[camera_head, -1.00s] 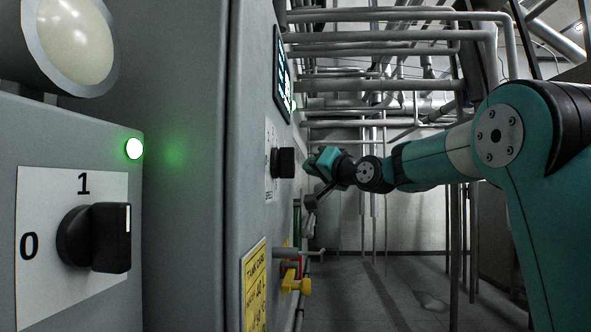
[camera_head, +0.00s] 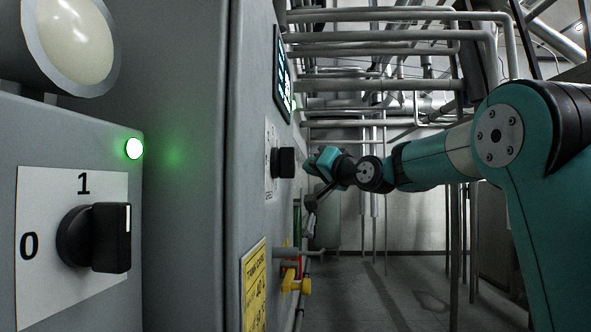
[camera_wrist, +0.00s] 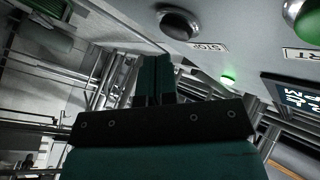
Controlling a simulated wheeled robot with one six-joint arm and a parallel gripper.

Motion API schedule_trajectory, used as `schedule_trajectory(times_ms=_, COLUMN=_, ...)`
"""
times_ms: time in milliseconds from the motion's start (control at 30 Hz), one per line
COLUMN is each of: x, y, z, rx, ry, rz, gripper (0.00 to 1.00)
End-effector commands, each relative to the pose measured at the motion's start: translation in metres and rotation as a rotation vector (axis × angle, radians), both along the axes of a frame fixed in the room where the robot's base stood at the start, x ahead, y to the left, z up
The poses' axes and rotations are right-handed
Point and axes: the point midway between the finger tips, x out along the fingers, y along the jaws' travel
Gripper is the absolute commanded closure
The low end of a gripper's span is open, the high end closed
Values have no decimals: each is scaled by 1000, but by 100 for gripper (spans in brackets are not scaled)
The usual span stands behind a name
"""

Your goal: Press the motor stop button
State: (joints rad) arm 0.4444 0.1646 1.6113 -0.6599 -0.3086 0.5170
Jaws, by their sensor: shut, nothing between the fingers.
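The motor stop button is a dark round knob (camera_wrist: 180,24) with a STOP label (camera_wrist: 208,46) beside it, at the top of the wrist view. My gripper (camera_wrist: 155,62) is shut and empty, and its fingertips lie just below the stop button in that picture. A gap shows between them and the knob. In the head view my gripper (camera_head: 310,203) is small and close to the grey cabinet face. The stop button cannot be made out in the head view.
A green start button (camera_wrist: 308,22) and a lit green lamp (camera_wrist: 228,80) are near the stop button. A display (camera_wrist: 292,98) is at the right. The cabinet also bears a black knob (camera_head: 283,162) and yellow sign (camera_head: 255,288).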

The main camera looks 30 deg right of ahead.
Motion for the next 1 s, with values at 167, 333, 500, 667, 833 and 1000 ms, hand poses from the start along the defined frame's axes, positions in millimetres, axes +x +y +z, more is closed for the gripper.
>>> schedule_trajectory(times_ms=167, x=0, y=0, z=0, rx=0, ry=0, rz=0, gripper=100)
schedule_trajectory(times_ms=333, x=0, y=0, z=0, rx=0, ry=0, rz=0, gripper=100)
schedule_trajectory(times_ms=500, x=0, y=0, z=0, rx=0, ry=0, rz=0, gripper=100)
schedule_trajectory(times_ms=667, x=2, y=3, z=0, rx=0, ry=0, rz=1, gripper=100)
schedule_trajectory(times_ms=833, x=5, y=7, z=0, rx=0, ry=0, rz=1, gripper=100)
schedule_trajectory(times_ms=1000, x=5, y=7, z=0, rx=0, ry=0, rz=0, gripper=100)
